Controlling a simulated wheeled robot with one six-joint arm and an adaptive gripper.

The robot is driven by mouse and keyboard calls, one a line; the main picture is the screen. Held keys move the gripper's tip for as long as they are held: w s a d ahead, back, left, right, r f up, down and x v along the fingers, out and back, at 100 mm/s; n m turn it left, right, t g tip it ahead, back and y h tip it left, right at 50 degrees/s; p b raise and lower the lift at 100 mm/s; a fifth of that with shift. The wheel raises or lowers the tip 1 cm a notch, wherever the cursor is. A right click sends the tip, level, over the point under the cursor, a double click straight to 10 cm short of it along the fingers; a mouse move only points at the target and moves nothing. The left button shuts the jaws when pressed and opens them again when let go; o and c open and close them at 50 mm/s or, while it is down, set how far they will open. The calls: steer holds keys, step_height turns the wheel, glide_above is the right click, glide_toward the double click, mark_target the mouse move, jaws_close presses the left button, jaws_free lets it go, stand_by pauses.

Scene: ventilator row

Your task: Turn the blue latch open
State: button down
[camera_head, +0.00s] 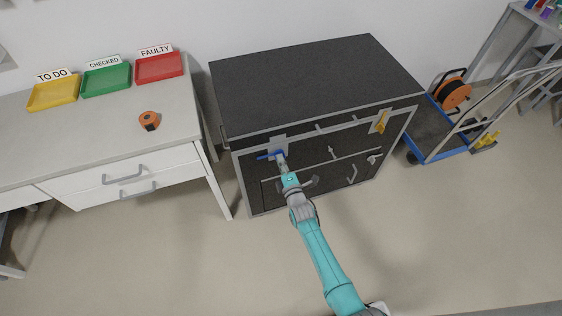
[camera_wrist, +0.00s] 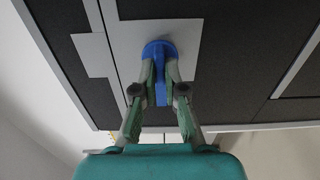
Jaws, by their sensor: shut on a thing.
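The blue latch (camera_head: 270,155) sits on a light grey plate (camera_head: 279,143) at the upper left of the dark cabinet's front. In the wrist view the latch (camera_wrist: 160,50) shows a round blue hub with a lever running down from it between the fingers. My gripper (camera_head: 281,163) is at the latch, and in the wrist view its fingertips (camera_wrist: 160,84) are shut on the blue lever from both sides. In the head view the gripper partly covers the latch.
A desk (camera_head: 110,135) with yellow, green and red trays stands to the left. A blue trolley (camera_head: 440,145) stands to the right. The floor in front is mostly clear.

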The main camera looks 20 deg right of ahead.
stand_by(0.3)
steer(key=c, duration=1.2)
jaws_free()
steer(key=shift+c, duration=0.2)
steer(key=shift+s, duration=0.15)
steer(key=s, duration=1.1)
steer(key=shift+s, duration=0.35)
